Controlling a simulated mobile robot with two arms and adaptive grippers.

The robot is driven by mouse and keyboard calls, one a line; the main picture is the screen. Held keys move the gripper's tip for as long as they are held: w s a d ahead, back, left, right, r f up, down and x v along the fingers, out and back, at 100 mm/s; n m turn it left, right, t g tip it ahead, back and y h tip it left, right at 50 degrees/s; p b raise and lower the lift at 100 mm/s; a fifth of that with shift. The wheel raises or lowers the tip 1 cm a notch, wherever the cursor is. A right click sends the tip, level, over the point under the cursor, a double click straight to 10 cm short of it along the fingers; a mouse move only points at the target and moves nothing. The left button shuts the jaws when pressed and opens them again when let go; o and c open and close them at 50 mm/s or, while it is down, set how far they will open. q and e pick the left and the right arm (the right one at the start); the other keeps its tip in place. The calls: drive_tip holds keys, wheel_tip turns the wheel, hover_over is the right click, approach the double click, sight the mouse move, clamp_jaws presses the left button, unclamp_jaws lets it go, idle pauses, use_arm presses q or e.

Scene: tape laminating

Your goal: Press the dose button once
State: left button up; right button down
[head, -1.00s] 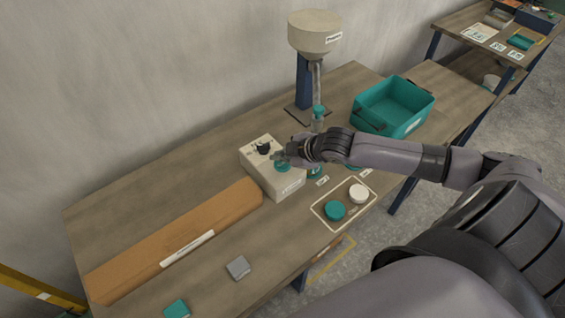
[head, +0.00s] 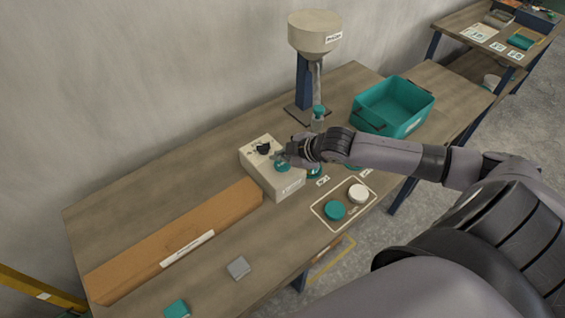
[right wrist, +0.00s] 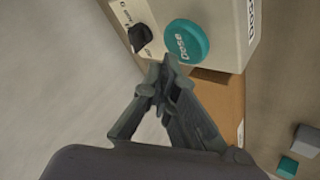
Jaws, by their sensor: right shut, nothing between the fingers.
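The dose button is a round teal cap marked "Dose" (right wrist: 187,42) on the pale control box (right wrist: 232,22). In the head view the button (head: 283,168) shows partly behind my right gripper (head: 279,158), on top of the box (head: 288,187). My right gripper (right wrist: 168,70) is shut and empty. Its fingertips are right at the button's edge in the right wrist view; I cannot tell whether they touch it. A black dial (right wrist: 141,38) sits beside the button. My left gripper is not in view.
A teal bin (head: 365,119) is to the right. An orange-brown block (head: 150,250) is at left.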

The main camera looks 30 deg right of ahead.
sight(281, 165)
drive_tip(key=shift+f, duration=0.1)
drive_tip(key=shift+f, duration=0.35)
drive_tip(key=shift+f, duration=0.55)
idle(0.6)
idle(0.3)
drive_tip(key=shift+r+p, duration=1)
wheel_tip(281, 165, up, 5)
drive_tip(key=p, duration=0.5)
